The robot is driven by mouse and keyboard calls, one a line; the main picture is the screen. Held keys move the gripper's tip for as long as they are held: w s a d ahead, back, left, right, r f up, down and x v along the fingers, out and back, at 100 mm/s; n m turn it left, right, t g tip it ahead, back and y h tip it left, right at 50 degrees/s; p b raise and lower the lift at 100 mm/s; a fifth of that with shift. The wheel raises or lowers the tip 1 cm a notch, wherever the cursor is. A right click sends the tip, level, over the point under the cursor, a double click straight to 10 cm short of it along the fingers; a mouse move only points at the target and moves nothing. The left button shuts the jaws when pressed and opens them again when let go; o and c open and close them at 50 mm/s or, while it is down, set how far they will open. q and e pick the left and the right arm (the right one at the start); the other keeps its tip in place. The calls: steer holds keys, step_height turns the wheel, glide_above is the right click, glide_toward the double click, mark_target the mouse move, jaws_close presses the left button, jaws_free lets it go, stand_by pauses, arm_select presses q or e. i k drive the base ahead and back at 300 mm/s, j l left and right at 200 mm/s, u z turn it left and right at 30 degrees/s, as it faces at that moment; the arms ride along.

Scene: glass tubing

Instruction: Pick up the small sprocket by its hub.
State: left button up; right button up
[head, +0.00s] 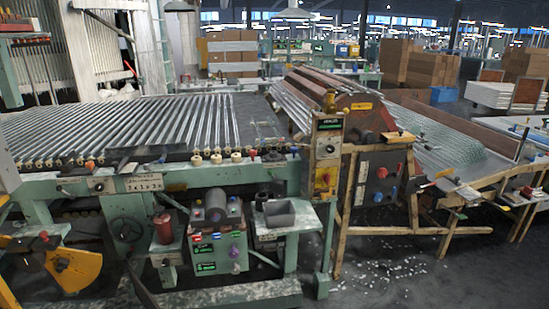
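I cannot make out a small sprocket or its hub anywhere in the head view. The machine fronts are crowded with small knobs, wheels and fittings, too small to tell apart surely. Neither of my grippers can be made out in this view.
A green roller table (180,187) with rows of glass tubes (130,125) fills the left. A grey bin (279,214) sits on a low shelf. A wooden-framed machine (382,181) stands right. White shards litter the floor (390,275), otherwise open at front right.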

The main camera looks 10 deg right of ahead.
mark_target(273, 156)
steer(key=i+l+u, duration=0.15)
steer(key=u, duration=0.6)
steer(key=i+l+u, duration=0.25)
steer(key=l, duration=0.3)
steer(key=i+l+u, duration=0.2)
steer(key=l, duration=0.4)
steer(key=l+u, duration=0.25)
steer(key=l, duration=0.3)
steer(key=i+l+u, duration=0.1)
steer(key=l+u, duration=0.15)
steer(key=l, duration=0.4)
